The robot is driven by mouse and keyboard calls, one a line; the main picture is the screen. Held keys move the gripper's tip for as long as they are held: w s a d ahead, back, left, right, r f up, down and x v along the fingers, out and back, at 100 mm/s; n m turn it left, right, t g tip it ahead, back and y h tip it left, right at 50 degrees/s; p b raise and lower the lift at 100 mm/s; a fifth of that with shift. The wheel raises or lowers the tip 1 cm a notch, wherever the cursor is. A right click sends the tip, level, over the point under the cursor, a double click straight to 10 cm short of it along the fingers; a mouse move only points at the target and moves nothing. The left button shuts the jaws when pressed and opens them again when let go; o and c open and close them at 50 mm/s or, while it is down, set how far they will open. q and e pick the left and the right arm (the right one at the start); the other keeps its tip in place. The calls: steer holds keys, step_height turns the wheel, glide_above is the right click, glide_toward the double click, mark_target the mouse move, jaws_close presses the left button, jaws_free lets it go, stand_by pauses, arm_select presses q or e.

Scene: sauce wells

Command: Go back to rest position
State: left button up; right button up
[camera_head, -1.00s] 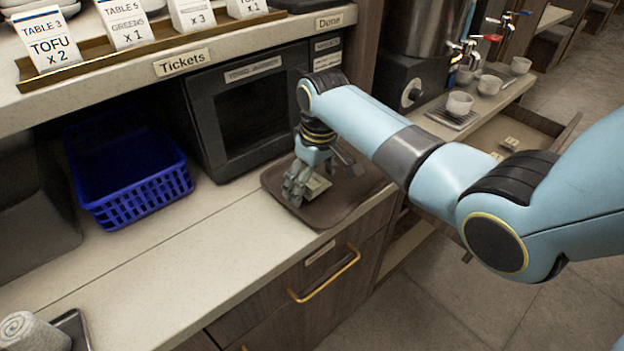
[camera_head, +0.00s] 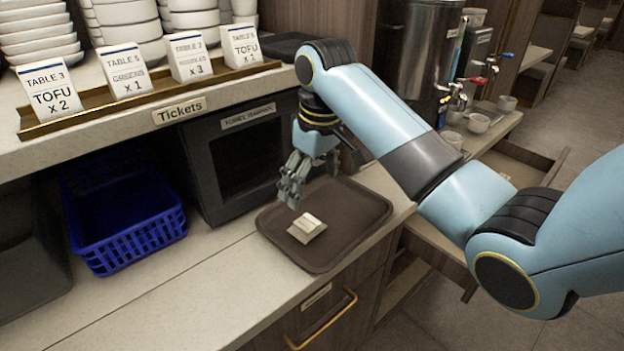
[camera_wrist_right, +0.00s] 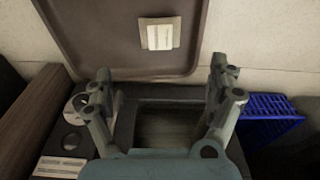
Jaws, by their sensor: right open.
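My right gripper (camera_head: 290,190) is open and empty, raised above the back left of a brown tray (camera_head: 355,205) on the counter. A small pale packet (camera_head: 307,228) with a printed label lies on the tray, apart from the fingers. In the right wrist view the two fingers (camera_wrist_right: 163,85) are spread wide with nothing between them. The packet (camera_wrist_right: 160,34) and the tray (camera_wrist_right: 100,40) show beyond the fingertips there. My left gripper is not in either view.
A dark boxy appliance (camera_head: 205,165) stands close behind the gripper, under the ticket shelf (camera_head: 75,140). A blue basket (camera_head: 130,240) sits to the left. A drawer (camera_head: 510,185) stands open at the right. The front counter (camera_head: 190,295) is clear.

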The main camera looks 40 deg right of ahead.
stand_by(0.4)
steer(key=s+a+m+t+h, duration=0.1)
steer(key=s+a+t, duration=0.15)
steer(key=s, duration=2.25)
step_height(320, 180, down, 32)
steer(key=d+g+b, duration=0.2)
steer(key=b, duration=0.7)
steer(key=s+f+b, duration=0.4)
steer(key=s+f, duration=0.6)
steer(key=f, duration=0.3)
steer(key=s+f+b, duration=0.4)
steer(key=s+f, duration=0.5)
steer(key=f, duration=0.5)
steer(key=shift+s+d+m+g, duration=0.3)
steer(key=shift+s+d+g, duration=0.05)
steer(key=shift+d+g, duration=0.1)
steer(key=shift+s, duration=0.3)
